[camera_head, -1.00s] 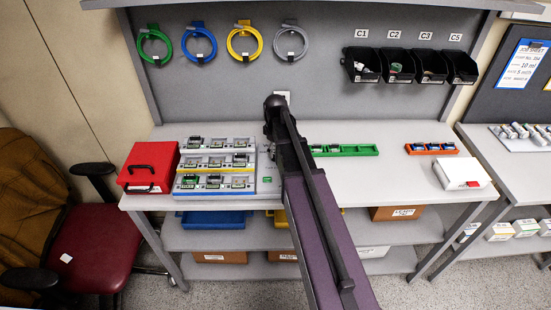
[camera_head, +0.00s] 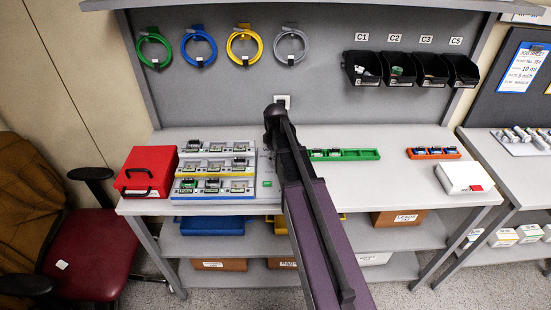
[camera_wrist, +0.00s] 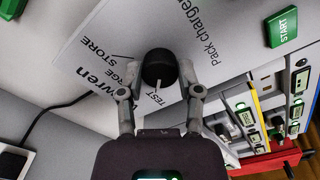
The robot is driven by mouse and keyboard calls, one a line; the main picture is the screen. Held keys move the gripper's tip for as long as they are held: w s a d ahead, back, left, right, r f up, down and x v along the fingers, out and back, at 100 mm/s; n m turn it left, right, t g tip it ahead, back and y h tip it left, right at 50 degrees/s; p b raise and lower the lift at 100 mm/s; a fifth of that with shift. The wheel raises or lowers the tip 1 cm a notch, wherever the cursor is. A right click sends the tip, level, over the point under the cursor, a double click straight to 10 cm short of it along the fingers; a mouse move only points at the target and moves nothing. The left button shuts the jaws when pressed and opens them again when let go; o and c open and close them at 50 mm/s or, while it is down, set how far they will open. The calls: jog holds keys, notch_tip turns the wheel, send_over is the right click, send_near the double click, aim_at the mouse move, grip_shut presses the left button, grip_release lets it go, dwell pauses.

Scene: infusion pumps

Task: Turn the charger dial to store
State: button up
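The charger dial (camera_wrist: 158,66) is a round black knob in the wrist view, on the white charger panel (camera_wrist: 85,70). Its white pointer mark faces the TEST label (camera_wrist: 158,97). The STORE label (camera_wrist: 100,48) and the partly covered CHARGE label lie to the left of the dial. My gripper (camera_wrist: 160,66) has its two fingers apart, one on each side of the dial. I cannot tell whether they touch it. In the head view my arm hides the dial, and part of the charger (camera_head: 267,170) shows left of the arm.
A green START button (camera_wrist: 283,26) sits at the right of the panel, near the battery rows (camera_wrist: 268,115). A black cable (camera_wrist: 50,112) runs at the left. In the head view, a red case (camera_head: 147,170), a green rack (camera_head: 355,154) and a white box (camera_head: 462,178) stand on the bench.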

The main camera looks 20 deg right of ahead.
grip_shut()
jog(key=shift+m, duration=0.4)
jog(key=m, duration=0.7)
jog(key=shift+m, duration=0.4)
jog(key=m, duration=0.4)
jog(key=shift+m, duration=0.3)
jog(key=m, duration=0.4)
jog(key=shift+a+m, duration=0.1)
jog(key=shift+m, duration=0.3)
